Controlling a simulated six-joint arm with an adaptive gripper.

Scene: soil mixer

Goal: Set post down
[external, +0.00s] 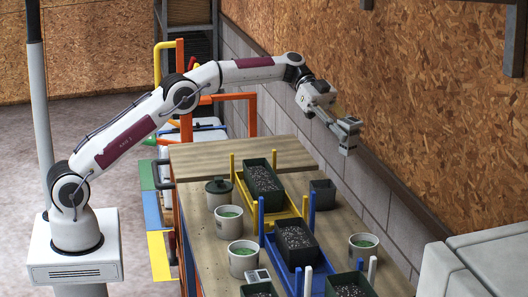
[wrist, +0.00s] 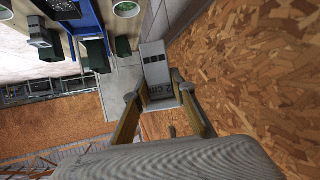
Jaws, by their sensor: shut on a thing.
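My gripper (wrist: 158,98) is shut on a grey post (wrist: 155,65), a short block with dark markings on its near face. One finger is on each side of it in the wrist view. In the external view my gripper (external: 340,126) is at the right end of my outstretched arm, in the air beside the wooden wall. The post (external: 348,146) shows there as a small grey piece at the gripper's tip, above and apart from the workbench (external: 200,157). Its underside is hidden.
The bench holds a yellow tray (external: 284,214) and a blue tray (external: 283,270) with upright posts, boxes of dark soil (external: 262,178), and white pots with green contents (external: 229,222). A small dark square box (external: 322,194) stands near the wall. The bench's far end is bare.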

